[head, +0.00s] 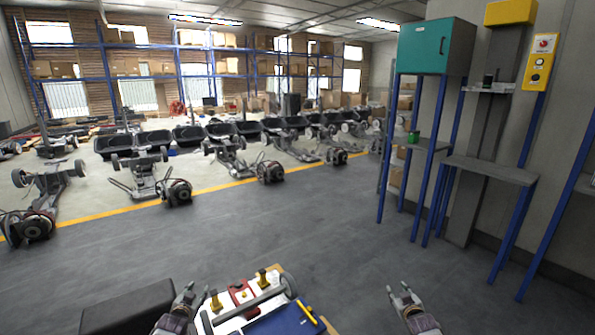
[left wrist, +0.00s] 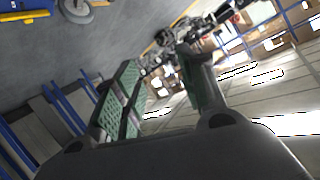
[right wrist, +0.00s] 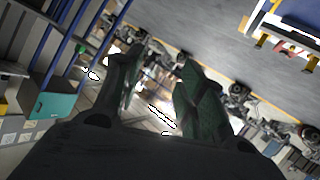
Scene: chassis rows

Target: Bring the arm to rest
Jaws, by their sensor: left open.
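My left gripper (head: 196,290) is low in the head view, beside the left edge of a white work surface. Its two green-padded fingers stand apart in the left wrist view (left wrist: 158,85), with nothing between them. My right gripper (head: 398,290) is low on the right in the head view, over bare floor and apart from the work surface. Its fingers are spread in the right wrist view (right wrist: 155,75), and the gap between them is empty. Both grippers point forward, and neither touches anything that I can see.
The white work surface (head: 208,322) carries a blue tray (head: 285,322), yellow-topped parts and a grey bar. A dark box (head: 125,310) is at its left. Chassis rows (head: 145,175) stand behind a yellow floor line. A teal cabinet (head: 421,47) and grey shelf (head: 490,170) stand right. The middle floor is clear.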

